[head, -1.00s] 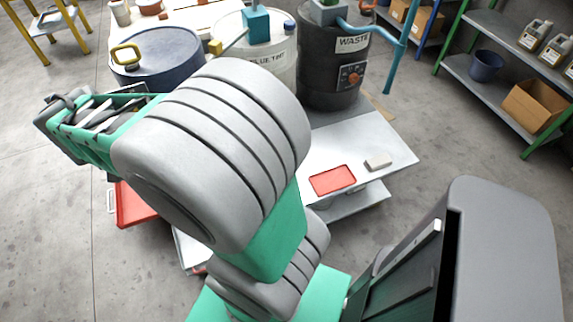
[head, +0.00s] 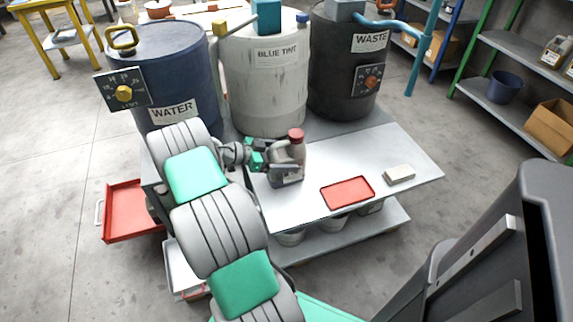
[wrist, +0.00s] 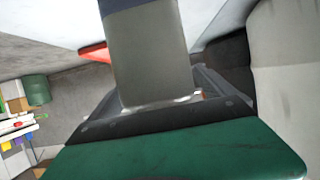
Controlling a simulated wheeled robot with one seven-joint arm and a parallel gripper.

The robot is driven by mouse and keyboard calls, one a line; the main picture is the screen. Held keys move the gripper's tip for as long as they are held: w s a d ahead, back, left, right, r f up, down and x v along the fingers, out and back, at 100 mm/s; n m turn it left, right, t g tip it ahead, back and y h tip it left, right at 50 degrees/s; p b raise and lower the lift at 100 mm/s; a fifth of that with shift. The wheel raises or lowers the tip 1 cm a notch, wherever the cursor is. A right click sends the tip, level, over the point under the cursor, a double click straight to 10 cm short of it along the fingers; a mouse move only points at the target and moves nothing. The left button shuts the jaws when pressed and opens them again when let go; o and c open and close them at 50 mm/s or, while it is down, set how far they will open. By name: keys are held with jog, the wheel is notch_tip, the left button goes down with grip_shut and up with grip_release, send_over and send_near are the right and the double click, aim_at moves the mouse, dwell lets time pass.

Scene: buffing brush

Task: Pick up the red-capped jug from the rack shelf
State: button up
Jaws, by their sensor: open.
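A grey jug with a red cap (head: 288,168) stands upright on the light grey bench top, in front of the pale tint drum in the head view. My gripper (head: 264,157) is at the jug's left side, beside its body and low under the cap. The jaws are open. In the wrist view a grey upright surface (wrist: 147,58) fills the space in front of the jaws. It looks like part of the jug, and its full outline is cut off. Whether the fingers touch the jug cannot be told.
The blue water drum (head: 160,70), tint drum (head: 265,85) and dark waste drum (head: 345,65) stand behind the jug. A red tray (head: 347,192) and a pale block (head: 399,175) lie to its right. A shelf rack (head: 520,115) stands at far right.

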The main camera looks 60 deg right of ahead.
jog(key=shift+s+d+f, duration=0.25)
jog(key=shift+s+d, duration=0.1)
jog(key=shift+c, duration=0.4)
jog(key=c, duration=1.8)
jog(key=shift+w, duration=0.1)
jog(key=shift+c, duration=0.2)
jog(key=shift+r, duration=0.15)
